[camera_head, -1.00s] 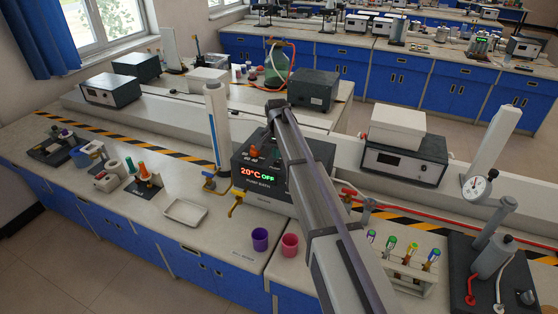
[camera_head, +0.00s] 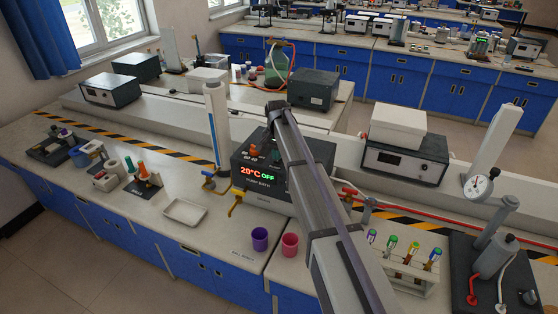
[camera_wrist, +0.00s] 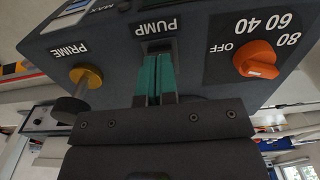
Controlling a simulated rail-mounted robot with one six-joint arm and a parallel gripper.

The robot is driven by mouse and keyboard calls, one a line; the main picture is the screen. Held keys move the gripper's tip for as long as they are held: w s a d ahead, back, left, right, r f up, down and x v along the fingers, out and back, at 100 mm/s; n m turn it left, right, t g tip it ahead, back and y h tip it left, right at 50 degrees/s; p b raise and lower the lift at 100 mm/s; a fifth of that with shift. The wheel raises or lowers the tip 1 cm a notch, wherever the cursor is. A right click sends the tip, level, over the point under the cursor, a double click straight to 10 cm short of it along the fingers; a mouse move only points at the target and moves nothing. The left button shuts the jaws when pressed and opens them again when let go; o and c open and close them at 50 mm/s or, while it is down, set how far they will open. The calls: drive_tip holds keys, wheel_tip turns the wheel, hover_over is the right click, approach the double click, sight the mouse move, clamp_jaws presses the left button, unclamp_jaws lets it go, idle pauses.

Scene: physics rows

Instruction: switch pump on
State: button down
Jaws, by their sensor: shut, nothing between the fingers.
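The pump bath (camera_head: 262,190) is a dark box on the bench in the head view. Its lit display (camera_head: 257,173) reads 20°C in red and OFF in green. In the wrist view its panel (camera_wrist: 205,85) appears upside down. My gripper (camera_wrist: 155,62) has its teal fingers together, with nothing between them, right in front of the panel below the PUMP label (camera_wrist: 158,28). In the head view my arm hides the gripper.
An orange knob (camera_wrist: 256,60) with temperature marks and a brass PRIME knob (camera_wrist: 87,76) flank the fingers.

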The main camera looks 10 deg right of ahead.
drive_tip(key=shift+f+b, duration=0.75)
drive_tip(key=shift+f, duration=0.05)
drive_tip(key=shift+r, duration=0.15)
wheel_tip(320, 180, up, 7)
drive_tip(key=p, duration=0.7)
idle(0.4)
